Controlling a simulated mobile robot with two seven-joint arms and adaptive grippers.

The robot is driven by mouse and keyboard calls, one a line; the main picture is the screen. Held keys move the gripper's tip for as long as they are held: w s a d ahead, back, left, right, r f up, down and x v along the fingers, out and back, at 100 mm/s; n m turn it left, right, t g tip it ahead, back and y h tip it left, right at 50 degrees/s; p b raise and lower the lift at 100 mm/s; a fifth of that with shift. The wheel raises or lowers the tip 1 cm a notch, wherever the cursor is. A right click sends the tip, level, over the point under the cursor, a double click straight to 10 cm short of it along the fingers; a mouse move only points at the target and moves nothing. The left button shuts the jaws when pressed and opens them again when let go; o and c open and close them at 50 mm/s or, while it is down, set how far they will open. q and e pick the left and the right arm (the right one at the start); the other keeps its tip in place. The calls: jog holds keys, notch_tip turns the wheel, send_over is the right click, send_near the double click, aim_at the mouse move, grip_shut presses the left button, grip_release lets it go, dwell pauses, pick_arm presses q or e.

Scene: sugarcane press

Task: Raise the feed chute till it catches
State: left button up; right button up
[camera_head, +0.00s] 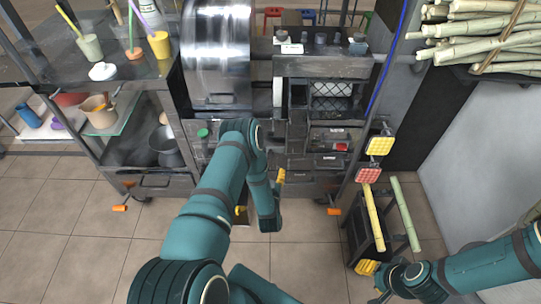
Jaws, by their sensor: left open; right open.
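The sugarcane press (318,120) stands upright at the back centre. I cannot clearly make out the feed chute; the area low in front of the press is partly covered by my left arm. My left arm reaches up to the press front and bends down, and its gripper is hidden behind the arm. Small yellow parts show on either side of that arm. My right gripper (382,283) is at the lower right, open, near the lower end of a dark rack (377,244) with two canes. I cannot tell whether it touches anything.
A shelf unit (115,165) with cups and pots stands left. A pile of canes (490,35) lies upper right above a pale panel (480,140). Yellow (380,145) and red (368,175) lamps stick out beside the press.

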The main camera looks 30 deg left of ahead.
aim_at(270, 156)
pick_arm(q)
jog(key=b+x, duration=0.1)
jog(key=x, duration=0.7)
jog(key=shift+w+a+b, duration=0.15)
jog(key=shift+w+b, duration=0.15)
jog(key=shift+w, duration=0.05)
jog(key=shift+c, duration=0.2)
grip_shut()
